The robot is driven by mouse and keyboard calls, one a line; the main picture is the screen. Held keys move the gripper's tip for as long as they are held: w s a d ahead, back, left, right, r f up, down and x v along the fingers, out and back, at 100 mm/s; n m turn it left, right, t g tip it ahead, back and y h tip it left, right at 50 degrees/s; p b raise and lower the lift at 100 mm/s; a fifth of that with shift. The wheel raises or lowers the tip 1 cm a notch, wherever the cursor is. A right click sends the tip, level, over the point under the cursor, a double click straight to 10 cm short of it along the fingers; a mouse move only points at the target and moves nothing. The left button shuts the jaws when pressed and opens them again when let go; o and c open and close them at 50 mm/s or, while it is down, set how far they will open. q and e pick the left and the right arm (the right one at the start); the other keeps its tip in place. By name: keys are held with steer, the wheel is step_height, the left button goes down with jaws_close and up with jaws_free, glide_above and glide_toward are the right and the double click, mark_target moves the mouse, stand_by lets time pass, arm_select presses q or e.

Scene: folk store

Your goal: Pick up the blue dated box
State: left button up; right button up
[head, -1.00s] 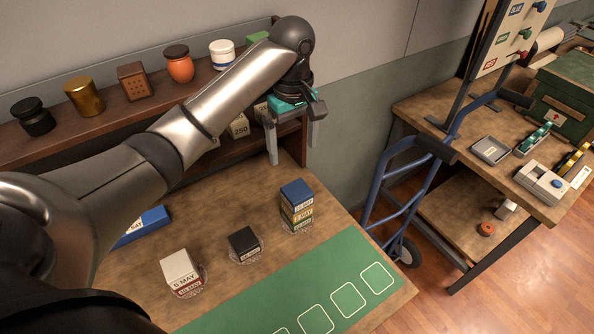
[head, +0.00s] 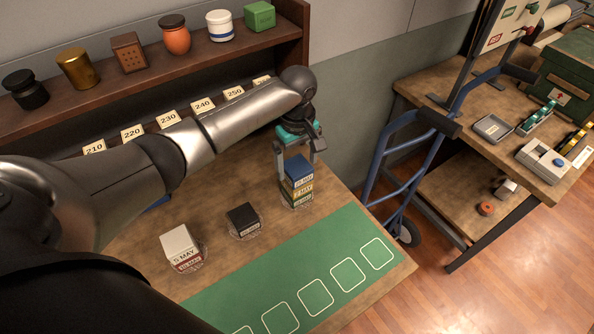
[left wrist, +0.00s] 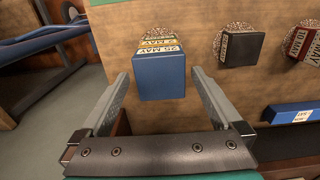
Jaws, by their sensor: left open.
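The blue dated box (head: 297,170) is the top one of a stack. Under it are a yellow box (head: 298,187) and a green box (head: 297,200), each with a date label on the front. My left gripper (head: 297,161) is open at the top of the stack, with its fingers toward either side of the blue box. In the left wrist view the blue box (left wrist: 159,77) lies between and just beyond the two fingertips (left wrist: 158,78). The jaws look empty, and I cannot tell whether they touch it. My right gripper does not show.
A black box (head: 242,217) and a white box on a red one (head: 180,243) stand left of the stack. A green mat (head: 235,290) with outlined squares lies in front. A shelf (head: 185,57) with jars stands behind. A blue hand truck (head: 404,170) stands to the right.

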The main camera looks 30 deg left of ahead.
arm_select(q)
steer(key=shift+f, duration=0.9)
steer(key=shift+c, duration=0.2)
